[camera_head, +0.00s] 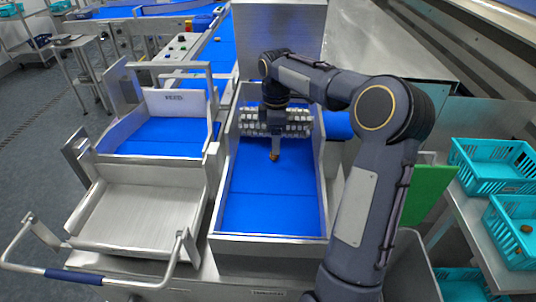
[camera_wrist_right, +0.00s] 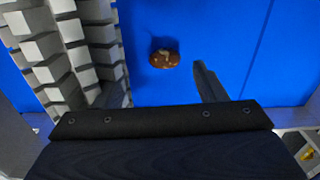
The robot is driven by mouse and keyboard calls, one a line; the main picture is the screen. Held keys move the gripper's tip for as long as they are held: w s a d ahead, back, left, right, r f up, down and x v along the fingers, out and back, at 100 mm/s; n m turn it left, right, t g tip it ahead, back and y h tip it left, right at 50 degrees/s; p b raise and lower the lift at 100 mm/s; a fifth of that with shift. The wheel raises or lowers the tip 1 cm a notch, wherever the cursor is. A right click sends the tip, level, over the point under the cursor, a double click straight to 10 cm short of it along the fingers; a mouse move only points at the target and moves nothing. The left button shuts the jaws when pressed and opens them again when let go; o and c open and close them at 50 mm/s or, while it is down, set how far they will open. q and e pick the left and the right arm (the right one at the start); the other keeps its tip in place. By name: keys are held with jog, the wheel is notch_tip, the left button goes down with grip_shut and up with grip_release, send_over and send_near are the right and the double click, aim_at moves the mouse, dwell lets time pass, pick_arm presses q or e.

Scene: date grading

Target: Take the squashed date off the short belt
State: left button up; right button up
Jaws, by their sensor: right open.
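The squashed date (camera_wrist_right: 164,58) is brown with a pale split patch and lies on the blue short belt (camera_wrist_right: 235,30) in the right wrist view. In the head view, a small brown spot that looks like the date (camera_head: 275,155) shows just below my gripper, on the short belt (camera_head: 265,205). My right gripper (camera_head: 274,143) points down over the belt. In the wrist view its two fingers (camera_wrist_right: 160,85) are apart, with the date beyond their tips and between their lines; nothing is held. My left gripper is not in view.
A row of white blocks (camera_head: 295,122) crosses the belt close beside my right gripper. Metal side walls (camera_head: 325,190) edge the belt. A metal tray (camera_head: 140,215) and a blue-floored bin (camera_head: 160,135) stand left. Turquoise crates (camera_head: 490,165) stand right.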

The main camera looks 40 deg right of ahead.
jog(key=f, duration=0.4)
jog(key=shift+s+a+f, duration=0.15)
jog(key=shift+a+f, duration=0.15)
jog(key=c, duration=0.8)
